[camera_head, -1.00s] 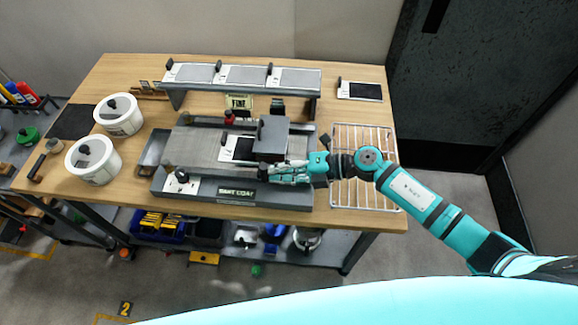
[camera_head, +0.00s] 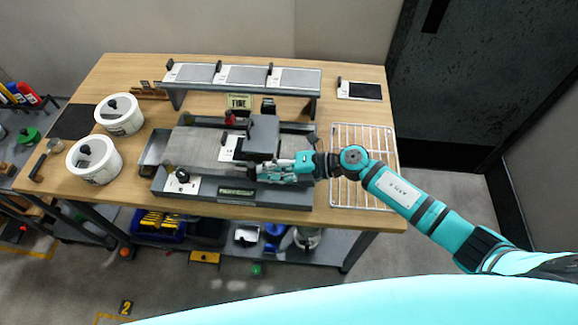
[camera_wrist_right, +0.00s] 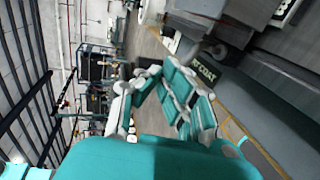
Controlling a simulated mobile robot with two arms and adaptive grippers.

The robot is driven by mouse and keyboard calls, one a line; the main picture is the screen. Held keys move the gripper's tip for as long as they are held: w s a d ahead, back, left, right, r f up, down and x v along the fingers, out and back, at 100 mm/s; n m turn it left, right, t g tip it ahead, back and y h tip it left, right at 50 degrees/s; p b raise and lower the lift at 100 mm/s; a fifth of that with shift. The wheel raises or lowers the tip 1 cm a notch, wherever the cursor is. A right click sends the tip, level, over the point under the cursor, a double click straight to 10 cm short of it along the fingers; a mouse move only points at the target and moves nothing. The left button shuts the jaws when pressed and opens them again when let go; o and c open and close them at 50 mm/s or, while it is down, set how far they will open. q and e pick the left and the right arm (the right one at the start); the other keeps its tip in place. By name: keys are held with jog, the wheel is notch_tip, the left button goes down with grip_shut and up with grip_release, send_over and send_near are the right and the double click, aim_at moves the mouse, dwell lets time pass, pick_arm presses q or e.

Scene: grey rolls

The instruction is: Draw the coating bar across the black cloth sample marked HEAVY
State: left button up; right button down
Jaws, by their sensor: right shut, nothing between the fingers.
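The coater (camera_head: 201,146) has a flat grey bed on the table. A dark grey block (camera_head: 263,134) stands across the right part of the bed; I cannot make out a separate bar. A white label (camera_head: 229,147) lies on the bed at the block's left, with a dark strip beside it; the block hides most of what lies there. The word HEAVY is too small to read. My right gripper (camera_head: 258,172) is shut and empty at the block's front lower edge; contact cannot be told. In the wrist view its fingers (camera_wrist_right: 190,58) are by the front plate.
A rack (camera_head: 245,76) with several grey panels stands behind the coater. A panel with a black patch (camera_head: 365,91) lies at the back right. A wire rack (camera_head: 345,140) lies under my right arm. Two white tubs (camera_head: 94,160) stand at the left.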

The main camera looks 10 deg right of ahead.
aim_at(249, 169)
jog(key=shift+a, duration=0.2)
jog(key=shift+w+a, duration=0.2)
jog(key=shift+a, duration=0.65)
jog(key=shift+w+a+r+p, duration=0.15)
jog(key=shift+w+a, duration=0.15)
jog(key=shift+a, duration=0.65)
jog(key=shift+w+a+f+p, duration=0.15)
jog(key=shift+w+a, duration=0.15)
jog(key=shift+a, duration=0.6)
jog(key=shift+w+a+r+p, duration=0.15)
jog(key=shift+w+a, duration=0.15)
jog(key=shift+a, duration=0.75)
jog(key=shift+s+d, duration=0.25)
jog(key=shift+d, duration=0.7)
jog(key=shift+s+d, duration=0.25)
jog(key=shift+d, duration=0.7)
